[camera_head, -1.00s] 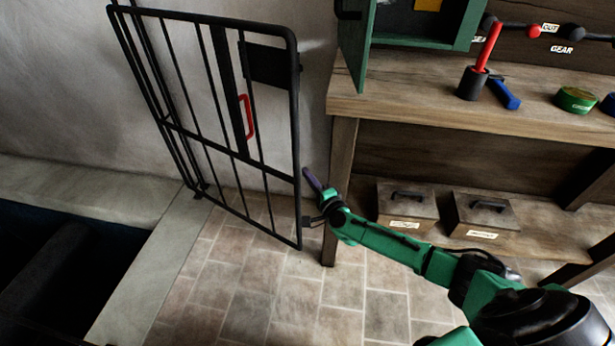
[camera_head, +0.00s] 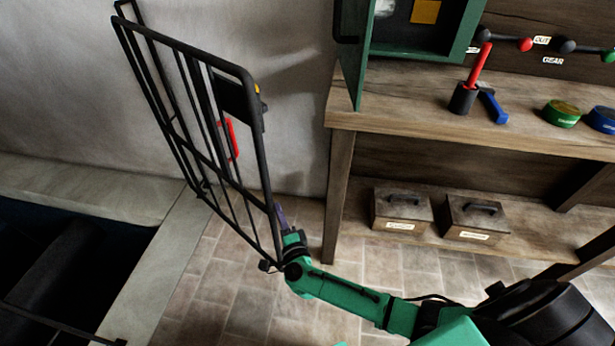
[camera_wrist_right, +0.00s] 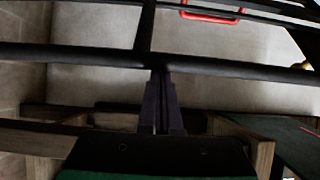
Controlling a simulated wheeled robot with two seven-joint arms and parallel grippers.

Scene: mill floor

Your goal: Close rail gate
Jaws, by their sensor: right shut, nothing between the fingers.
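The rail gate (camera_head: 264,165) is a black barred frame by the wall, standing swung partway and seen at a steep angle in the head view. Its red handle (camera_head: 234,140) shows between the bars, and also at the top of the wrist view (camera_wrist_right: 208,16). My right gripper (camera_head: 281,214) is at the lower part of the gate's free edge. In the wrist view its dark fingers (camera_wrist_right: 160,88) are together and empty, against or very near a black gate bar (camera_wrist_right: 95,56); contact is hard to tell. My left gripper is out of view.
A dark pit (camera_head: 60,250) with a pale stone edge lies at left. A wooden workbench (camera_head: 400,122) stands at right, with a green cabinet, a red lever and tins on top and two boxes (camera_head: 402,208) on its shelf. Tiled floor is clear between.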

